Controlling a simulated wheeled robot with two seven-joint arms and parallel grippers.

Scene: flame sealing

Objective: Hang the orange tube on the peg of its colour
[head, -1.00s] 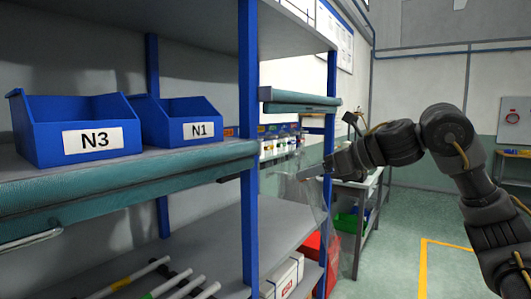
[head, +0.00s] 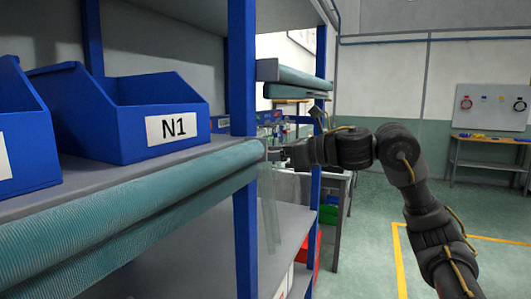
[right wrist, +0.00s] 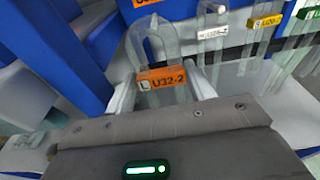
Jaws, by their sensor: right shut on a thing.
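The orange tube is a clear, limp tube with an orange tag marked U32-2 (right wrist: 161,78) in the right wrist view. It sits between the two pale fingers of my right gripper (right wrist: 160,92), which is shut on it. In the head view my right gripper (head: 282,155) is beside the end of the shelf, and clear film (head: 268,205) hangs below it, hard to make out. No peg can be made out clearly in the head view. My left gripper is out of view.
Beyond the tag, clear tubes hang with a white tag (right wrist: 210,33), a yellow tag (right wrist: 266,20) and a green tag (right wrist: 309,12). A blue shelf post (head: 243,150) and the bin N1 (head: 135,115) are at left. Open floor (head: 365,250) lies at right.

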